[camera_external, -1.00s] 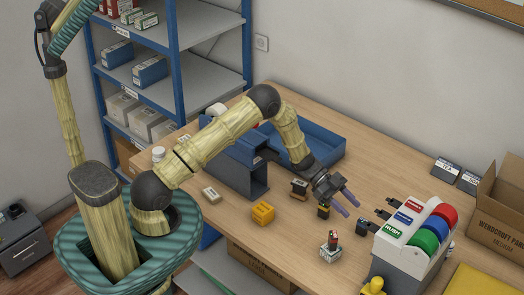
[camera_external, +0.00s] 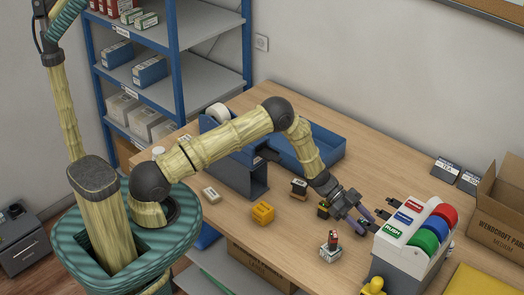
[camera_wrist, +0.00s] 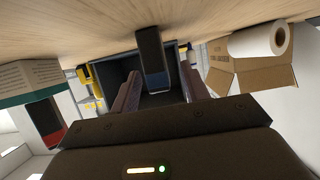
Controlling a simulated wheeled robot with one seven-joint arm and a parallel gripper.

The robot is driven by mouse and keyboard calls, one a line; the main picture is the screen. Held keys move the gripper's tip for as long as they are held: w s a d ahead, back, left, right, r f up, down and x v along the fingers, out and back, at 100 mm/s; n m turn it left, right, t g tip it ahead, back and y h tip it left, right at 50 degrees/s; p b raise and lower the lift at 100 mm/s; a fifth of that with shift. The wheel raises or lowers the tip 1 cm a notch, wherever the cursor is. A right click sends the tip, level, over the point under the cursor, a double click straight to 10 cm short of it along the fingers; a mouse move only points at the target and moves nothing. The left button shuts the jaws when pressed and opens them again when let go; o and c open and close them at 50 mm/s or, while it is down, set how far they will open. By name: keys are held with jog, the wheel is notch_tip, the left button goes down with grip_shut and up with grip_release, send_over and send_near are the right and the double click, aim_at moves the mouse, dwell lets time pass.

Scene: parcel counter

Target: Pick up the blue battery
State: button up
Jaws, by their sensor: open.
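In the wrist view a dark block with a blue band at its end (camera_wrist: 153,62) stands out from the table surface at the top. It appears between the two fingers of my gripper (camera_wrist: 159,84), which are apart. I take it for the blue battery, but no label is readable. The fingers do not visibly touch it, and its distance is hard to judge. In the external view my gripper (camera_external: 371,222) is open and low over the table, just left of the label dispenser. I cannot pick out the battery for sure there.
The label dispenser (camera_external: 398,262) with red, blue and green rolls is close to my fingers. A small white box with a red-and-black top (camera_external: 330,250), a yellow block (camera_external: 263,212) and a dark block (camera_external: 299,187) stand nearby. A cardboard box (camera_external: 503,216) is at the right.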

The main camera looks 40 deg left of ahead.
jog(key=shift+w+d+f, duration=0.1)
jog(key=shift+d+f, duration=0.05)
dwell(0.3)
grip_shut()
jog(key=shift+r, duration=0.2)
notch_tip(320, 180, up, 10)
jog(key=b, duration=0.2)
jog(key=shift+f+b, duration=0.1)
jog(key=shift+b, duration=0.3)
